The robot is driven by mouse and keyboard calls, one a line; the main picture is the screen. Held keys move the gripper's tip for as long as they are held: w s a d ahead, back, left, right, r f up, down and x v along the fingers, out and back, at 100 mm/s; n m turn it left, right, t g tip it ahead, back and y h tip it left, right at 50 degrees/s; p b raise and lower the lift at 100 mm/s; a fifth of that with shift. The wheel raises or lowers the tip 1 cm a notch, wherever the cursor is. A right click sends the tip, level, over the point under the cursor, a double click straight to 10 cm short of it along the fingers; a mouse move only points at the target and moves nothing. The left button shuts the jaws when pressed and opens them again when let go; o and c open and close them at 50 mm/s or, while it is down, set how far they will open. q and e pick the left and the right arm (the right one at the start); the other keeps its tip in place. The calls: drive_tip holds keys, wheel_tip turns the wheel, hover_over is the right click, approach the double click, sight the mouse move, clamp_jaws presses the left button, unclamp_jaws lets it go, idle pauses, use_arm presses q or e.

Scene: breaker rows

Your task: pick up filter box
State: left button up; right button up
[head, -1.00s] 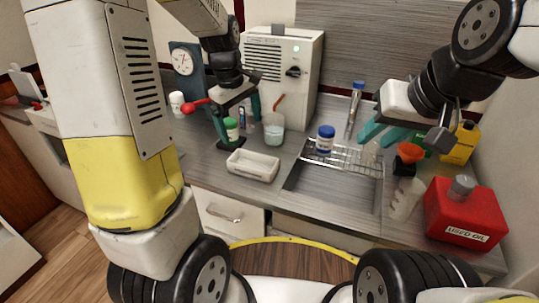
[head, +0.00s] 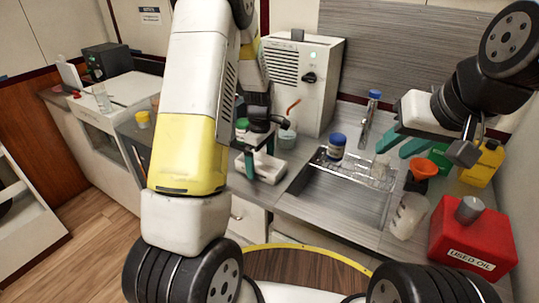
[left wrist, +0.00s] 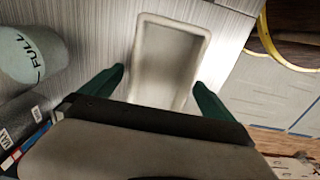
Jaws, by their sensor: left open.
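A shallow white open box, which I take to be the filter box (head: 270,175), lies on the grey counter left of the sink; it looks empty. In the left wrist view the box (left wrist: 165,58) lies between and beyond the fingertips. My left gripper (head: 261,154) is open, its green fingers pointing down at the box. In the left wrist view the left gripper (left wrist: 158,80) has one fingertip on either side of the box, with gaps visible. Whether the fingertips are level with its walls is unclear. My right gripper (head: 402,141) is open and empty, above the sink's right side.
A sink (head: 335,198) with a wire rack and a blue-lidded jar (head: 337,146) lies right of the box. A cup (head: 287,138) stands behind it. A "FULL" container (left wrist: 28,58) shows in the wrist view.

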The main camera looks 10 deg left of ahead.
use_arm(q)
drive_tip(key=shift+f, duration=0.25)
drive_tip(key=c, duration=1.5)
drive_tip(key=shift+r, duration=0.1)
